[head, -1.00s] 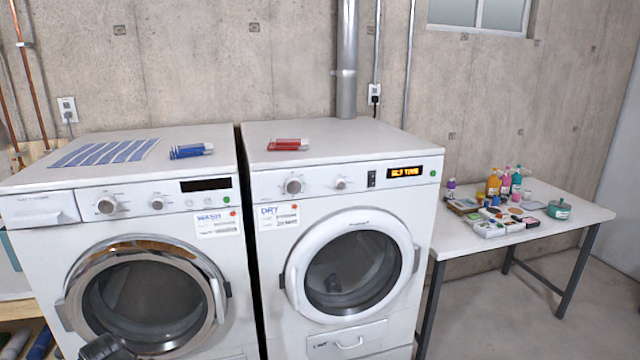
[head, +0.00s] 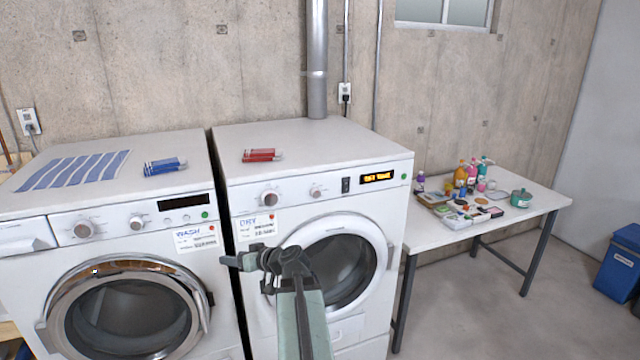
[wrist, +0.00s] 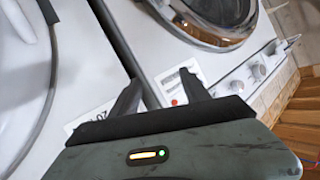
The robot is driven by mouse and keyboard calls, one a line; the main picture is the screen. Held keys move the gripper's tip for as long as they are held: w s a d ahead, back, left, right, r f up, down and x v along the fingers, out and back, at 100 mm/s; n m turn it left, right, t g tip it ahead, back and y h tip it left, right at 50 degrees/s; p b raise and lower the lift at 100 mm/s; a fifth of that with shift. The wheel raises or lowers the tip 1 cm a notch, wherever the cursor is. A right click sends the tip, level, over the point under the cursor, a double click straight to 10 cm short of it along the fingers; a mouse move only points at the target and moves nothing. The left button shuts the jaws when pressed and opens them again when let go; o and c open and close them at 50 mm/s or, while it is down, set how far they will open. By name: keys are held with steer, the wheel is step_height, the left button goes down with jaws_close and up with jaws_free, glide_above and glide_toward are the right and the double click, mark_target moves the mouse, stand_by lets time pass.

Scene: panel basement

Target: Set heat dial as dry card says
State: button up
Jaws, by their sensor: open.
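The dryer (head: 390,235) stands right of the washer, with a white dry card (head: 257,226) on its front; its heading reads DRY, the smaller lines are unreadable. Above are a large dial (head: 270,198) and a smaller dial (head: 316,191); I cannot tell which is the heat dial or read its setting. My gripper (head: 240,266) is open and empty, in front of the dryer, below the card and dials. In the wrist view my fingers (wrist: 162,88) are spread, with part of the dry card (wrist: 88,116) at left, partly hidden by a finger.
The washer (head: 30,275) has its own wash card (head: 196,237) and dials. A lit display (head: 377,177) and switch (head: 346,185) are right of the dryer dials. Red boxes (head: 262,155) lie on the dryer top.

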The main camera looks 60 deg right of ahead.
steer(key=s+d+r+m+t+h+p, duration=0.1)
steer(key=s+d+r+m+h, duration=0.15)
steer(key=s+d+r, duration=0.45)
steer(key=s+d+r+m+t+h+p, duration=0.15)
steer(key=s+d+h, duration=0.3)
steer(key=d, duration=0.45)
steer(key=m+g+h, duration=0.1)
steer(key=h, duration=0.2)
glide_toward(317, 194)
steer(key=x, duration=0.8)
steer(key=shift+f, duration=0.1)
steer(key=shift+s, duration=0.1)
